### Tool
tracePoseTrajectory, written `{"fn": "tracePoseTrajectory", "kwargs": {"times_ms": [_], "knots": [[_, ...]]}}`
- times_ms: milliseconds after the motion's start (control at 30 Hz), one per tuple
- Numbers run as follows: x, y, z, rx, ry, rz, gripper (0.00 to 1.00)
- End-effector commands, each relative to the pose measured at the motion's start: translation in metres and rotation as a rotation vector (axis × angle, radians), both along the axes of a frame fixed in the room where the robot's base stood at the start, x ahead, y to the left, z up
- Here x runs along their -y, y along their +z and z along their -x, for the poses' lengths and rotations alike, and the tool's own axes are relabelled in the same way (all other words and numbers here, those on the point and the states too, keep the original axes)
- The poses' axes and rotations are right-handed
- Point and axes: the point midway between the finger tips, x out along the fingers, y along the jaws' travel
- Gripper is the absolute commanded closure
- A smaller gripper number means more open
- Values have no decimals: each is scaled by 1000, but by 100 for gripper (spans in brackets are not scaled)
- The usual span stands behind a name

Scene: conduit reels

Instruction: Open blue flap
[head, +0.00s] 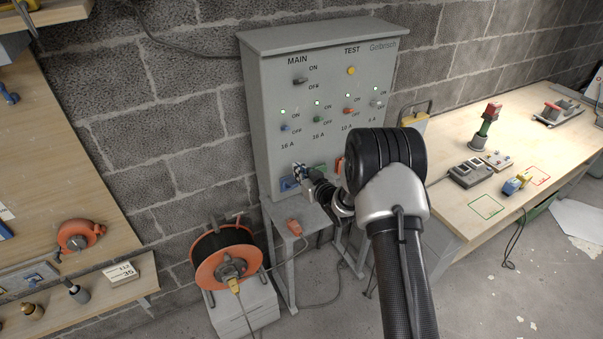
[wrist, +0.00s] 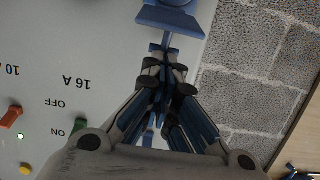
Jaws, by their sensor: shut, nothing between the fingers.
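The blue flap (head: 289,184) is on the lower left of the grey panel front (head: 262,130), below the left 16 A label. In the wrist view, a wide blue plate (wrist: 170,21) with a rounded part behind it shows at the top, and a narrow blue piece runs from it towards my fingertips. My gripper (head: 299,170) is shut and empty, right at the blue flap in the head view. In the wrist view, its fingertips (wrist: 166,58) are together just below the blue plate. I cannot tell whether they touch it. How far the flap is raised is unclear.
A green socket cover and an orange one (head: 340,165) sit right of the blue flap, partly hidden by my arm. An orange cable reel (head: 224,262) stands below left. A workbench (head: 455,215) with tools is on the right, and a wooden board with a shelf on the left.

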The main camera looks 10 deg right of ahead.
Motion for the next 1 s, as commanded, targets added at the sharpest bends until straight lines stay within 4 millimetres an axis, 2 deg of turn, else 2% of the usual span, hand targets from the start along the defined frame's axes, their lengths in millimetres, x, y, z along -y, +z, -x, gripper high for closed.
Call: {"fn": "tracePoseTrajectory", "kwargs": {"times_ms": [333, 1000], "knots": [[-4, 6, -10, -24, 1, 7, 100], [-5, 11, -12, -23, 1, 7, 100]]}}
